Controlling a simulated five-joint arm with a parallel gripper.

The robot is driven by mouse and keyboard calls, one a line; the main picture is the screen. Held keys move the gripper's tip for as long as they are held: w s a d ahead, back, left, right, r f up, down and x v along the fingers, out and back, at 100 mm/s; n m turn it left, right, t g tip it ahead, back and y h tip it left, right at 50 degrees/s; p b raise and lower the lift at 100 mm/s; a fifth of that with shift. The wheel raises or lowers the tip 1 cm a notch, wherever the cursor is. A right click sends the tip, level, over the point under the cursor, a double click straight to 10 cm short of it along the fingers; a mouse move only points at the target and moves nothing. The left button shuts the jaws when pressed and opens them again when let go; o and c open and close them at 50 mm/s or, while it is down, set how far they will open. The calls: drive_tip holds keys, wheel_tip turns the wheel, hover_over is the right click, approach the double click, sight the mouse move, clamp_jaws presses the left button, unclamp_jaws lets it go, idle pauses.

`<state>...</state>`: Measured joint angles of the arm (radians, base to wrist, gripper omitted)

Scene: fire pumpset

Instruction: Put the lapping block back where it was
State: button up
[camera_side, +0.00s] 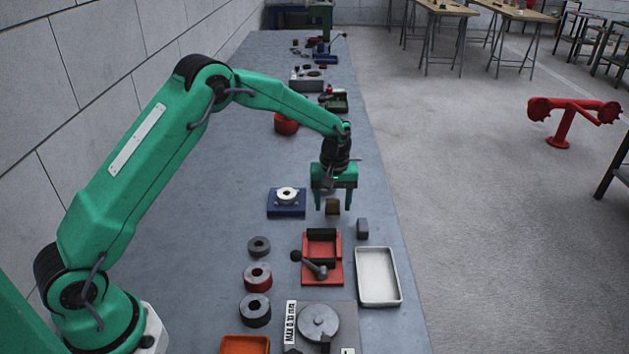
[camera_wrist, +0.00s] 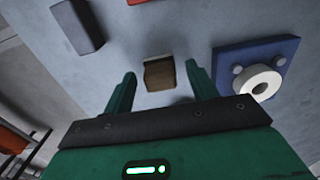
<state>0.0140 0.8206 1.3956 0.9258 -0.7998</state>
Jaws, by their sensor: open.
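My gripper (camera_side: 332,208) is open, pointing down over the bench. A small brown block (camera_side: 332,205) with a paler edge sits on the bench in line with the gap between its fingers. In the wrist view the brown block (camera_wrist: 160,74) shows between the fingertips (camera_wrist: 160,72), with bench visible on both sides, so no finger appears to touch it. I cannot tell whether the tips reach down around it. A dark grey block (camera_side: 362,228) stands to the right, also seen in the wrist view (camera_wrist: 77,26). Which of the two is the lapping block is not certain.
A blue fixture (camera_side: 287,211) with a white ring is left of the gripper. A red holder (camera_side: 322,272) with a dark-handled tool and a white tray (camera_side: 378,294) lie nearer the camera. Several rings stand left of the holder. Bench left of the blue fixture is clear.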

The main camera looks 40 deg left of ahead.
sight(333, 201)
wheel_tip(333, 201, up, 10)
drive_tip(key=shift+f, duration=0.1)
drive_tip(key=shift+r, duration=0.6)
idle(0.4)
drive_tip(key=s+r+m+t, duration=0.3)
drive_tip(key=s+r+m, duration=0.1)
drive_tip(key=s+r, duration=1.1)
drive_tip(key=s+f+m+t, duration=0.2)
drive_tip(key=s+m, duration=0.3)
drive_tip(key=s, duration=1.3)
drive_tip(key=shift+s+a+f+t, duration=0.2)
drive_tip(key=shift+a+f+t, duration=0.1)
drive_tip(key=shift+a+f, duration=0.15)
